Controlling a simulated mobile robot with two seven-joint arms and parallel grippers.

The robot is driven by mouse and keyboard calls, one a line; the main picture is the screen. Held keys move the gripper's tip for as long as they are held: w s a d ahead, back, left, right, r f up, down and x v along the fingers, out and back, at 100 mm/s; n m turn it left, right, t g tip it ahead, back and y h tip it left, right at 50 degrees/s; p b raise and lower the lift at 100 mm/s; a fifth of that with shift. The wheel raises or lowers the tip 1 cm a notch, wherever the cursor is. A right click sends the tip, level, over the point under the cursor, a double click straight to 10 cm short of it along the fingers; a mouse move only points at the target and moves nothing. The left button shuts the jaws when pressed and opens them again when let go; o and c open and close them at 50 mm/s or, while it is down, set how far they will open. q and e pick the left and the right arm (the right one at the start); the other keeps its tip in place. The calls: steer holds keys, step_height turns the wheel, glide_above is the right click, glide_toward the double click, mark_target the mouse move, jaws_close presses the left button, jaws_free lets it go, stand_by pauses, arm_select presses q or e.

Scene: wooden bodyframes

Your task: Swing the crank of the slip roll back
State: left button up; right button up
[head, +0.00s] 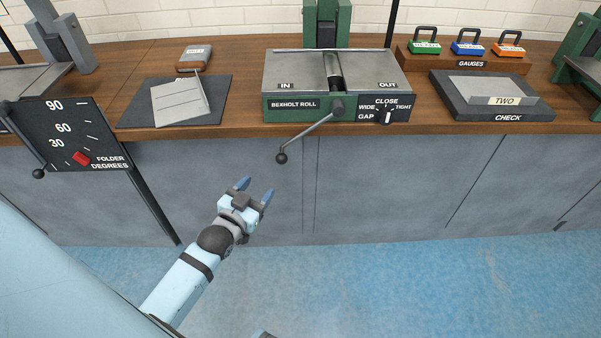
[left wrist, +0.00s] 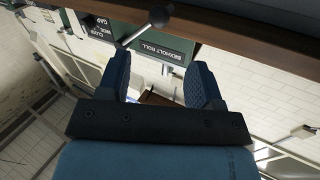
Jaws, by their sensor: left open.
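The slip roll (head: 290,107) is a green-fronted machine with grey IN and OUT plates on the wooden bench. Its crank (head: 309,137) runs from a dark hub on the front down and left to a black ball knob (head: 281,158), hanging just past the bench edge. In the left wrist view the knob (left wrist: 159,16) shows at the top, beyond the fingers. My left gripper (head: 255,188) is open and empty, below and to the left of the knob, apart from it. It also shows in the left wrist view (left wrist: 158,85). My right gripper is not in view.
A folder degree plate (head: 75,140) with its own crank stands at the left. A mat with a bent sheet (head: 180,102) lies left of the roll. A gap knob (head: 386,116) is on the roll's front. CHECK block (head: 480,112) and gauges (head: 466,58) are right. Space before the cabinets is clear.

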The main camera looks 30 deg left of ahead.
mark_target(285, 156)
arm_select(q)
steer(key=w+b, duration=0.1)
steer(key=w, duration=0.7)
steer(key=w+b, duration=0.1)
steer(key=w, duration=0.4)
steer(key=shift+a+f+b, duration=0.25)
steer(key=shift+a+b, duration=0.05)
steer(key=shift+w, duration=0.45)
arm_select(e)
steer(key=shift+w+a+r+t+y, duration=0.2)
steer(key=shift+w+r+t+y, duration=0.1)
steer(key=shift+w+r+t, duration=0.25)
arm_select(q)
steer(key=c, duration=1.1)
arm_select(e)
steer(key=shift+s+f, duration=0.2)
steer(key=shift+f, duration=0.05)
arm_select(q)
steer(key=shift+w+f, duration=0.1)
steer(key=shift+f, duration=0.05)
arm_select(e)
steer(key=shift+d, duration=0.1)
